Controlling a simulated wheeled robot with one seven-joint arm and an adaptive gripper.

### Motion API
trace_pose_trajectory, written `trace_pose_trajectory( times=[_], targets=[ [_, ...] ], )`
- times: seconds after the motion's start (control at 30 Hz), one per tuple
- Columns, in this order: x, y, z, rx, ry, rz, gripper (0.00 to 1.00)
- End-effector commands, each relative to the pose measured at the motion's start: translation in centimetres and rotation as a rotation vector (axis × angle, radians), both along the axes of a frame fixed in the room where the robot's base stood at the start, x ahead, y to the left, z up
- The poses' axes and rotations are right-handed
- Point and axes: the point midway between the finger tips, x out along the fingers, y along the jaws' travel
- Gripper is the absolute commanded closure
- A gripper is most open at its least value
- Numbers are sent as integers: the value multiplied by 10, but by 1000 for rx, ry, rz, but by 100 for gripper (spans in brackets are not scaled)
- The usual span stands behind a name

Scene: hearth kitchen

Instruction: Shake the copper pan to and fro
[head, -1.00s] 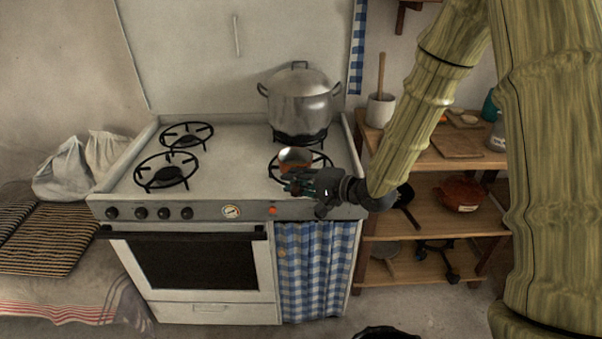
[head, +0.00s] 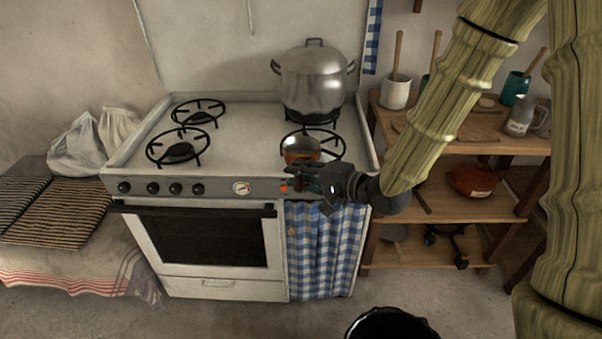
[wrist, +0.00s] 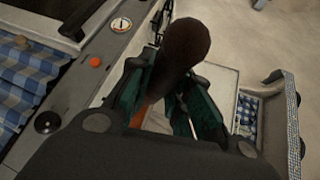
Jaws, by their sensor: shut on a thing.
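The small copper pan (head: 301,148) is at the front right burner (head: 325,143) of the stove in the head view. I cannot tell whether it touches the burner grate. My gripper (head: 304,178) is at the front edge of the stove, on the near side of the pan. In the wrist view, the green fingers of my gripper (wrist: 165,92) are closed around a dark brown, rounded piece (wrist: 184,45), which looks like the pan's handle. A strip of orange shows below it. Most of the pan's bowl is not clear in the wrist view.
A large lidded steel pot (head: 313,83) stands on the back right burner, close behind the pan. The left burners (head: 178,152) are empty. A wooden shelf (head: 450,200) with crocks and pans stands right of the stove. A black vessel (head: 390,325) is at the bottom edge.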

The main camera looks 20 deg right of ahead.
Motion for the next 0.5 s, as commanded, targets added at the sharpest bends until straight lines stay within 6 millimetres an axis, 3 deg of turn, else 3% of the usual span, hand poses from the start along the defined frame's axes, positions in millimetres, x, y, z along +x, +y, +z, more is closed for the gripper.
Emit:
trace_pose_trajectory(
  times=[0.5],
  targets=[
    [0, 0, 27, 1, 0, -1, 100]
  ],
)
